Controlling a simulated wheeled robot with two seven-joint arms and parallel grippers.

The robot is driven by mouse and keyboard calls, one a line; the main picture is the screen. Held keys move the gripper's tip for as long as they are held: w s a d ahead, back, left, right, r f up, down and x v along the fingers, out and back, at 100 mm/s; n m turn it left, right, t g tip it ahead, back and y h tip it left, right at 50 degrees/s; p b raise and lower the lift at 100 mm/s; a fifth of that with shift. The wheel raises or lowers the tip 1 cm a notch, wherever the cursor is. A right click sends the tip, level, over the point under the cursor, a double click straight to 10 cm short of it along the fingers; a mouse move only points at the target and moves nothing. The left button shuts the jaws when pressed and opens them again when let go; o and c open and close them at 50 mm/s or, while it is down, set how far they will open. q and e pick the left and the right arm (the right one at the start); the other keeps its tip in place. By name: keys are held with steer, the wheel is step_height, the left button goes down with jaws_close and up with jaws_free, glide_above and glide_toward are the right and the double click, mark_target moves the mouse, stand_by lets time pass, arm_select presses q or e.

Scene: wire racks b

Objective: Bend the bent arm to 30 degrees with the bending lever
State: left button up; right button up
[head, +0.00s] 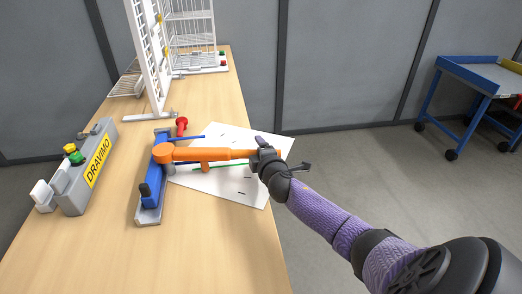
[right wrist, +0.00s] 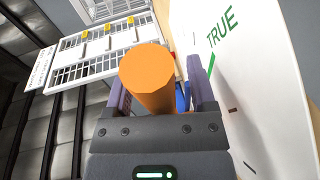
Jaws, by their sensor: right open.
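The orange bending lever (head: 225,154) reaches right from its round pivot over the blue and grey bending tool (head: 150,205) on the table. My right gripper (head: 262,155) is at the lever's free end. In the right wrist view the round orange lever end (right wrist: 150,78) stands between the two purple fingers of my right gripper (right wrist: 155,95), which are open with a gap visible at the right. A white sheet (head: 245,143) with a green line lies under the lever. A blue rod (head: 190,138) shows beside the tool; I cannot make out the bent arm clearly. My left gripper is not in view.
A grey DRAVIMO box (head: 84,165) with a green and yellow knob stands at the left. White wire racks (head: 150,60) stand at the back of the table. A red knob (head: 181,122) is behind the tool. The front table area is clear. A blue cart (head: 470,75) stands far right.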

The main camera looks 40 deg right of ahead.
steer(key=shift+s+a+r, duration=0.15)
steer(key=shift+s+a, duration=0.05)
steer(key=shift+s, duration=0.2)
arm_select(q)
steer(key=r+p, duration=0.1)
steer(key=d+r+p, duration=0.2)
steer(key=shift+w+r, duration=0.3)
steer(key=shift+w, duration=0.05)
arm_select(e)
steer(key=v, duration=0.9)
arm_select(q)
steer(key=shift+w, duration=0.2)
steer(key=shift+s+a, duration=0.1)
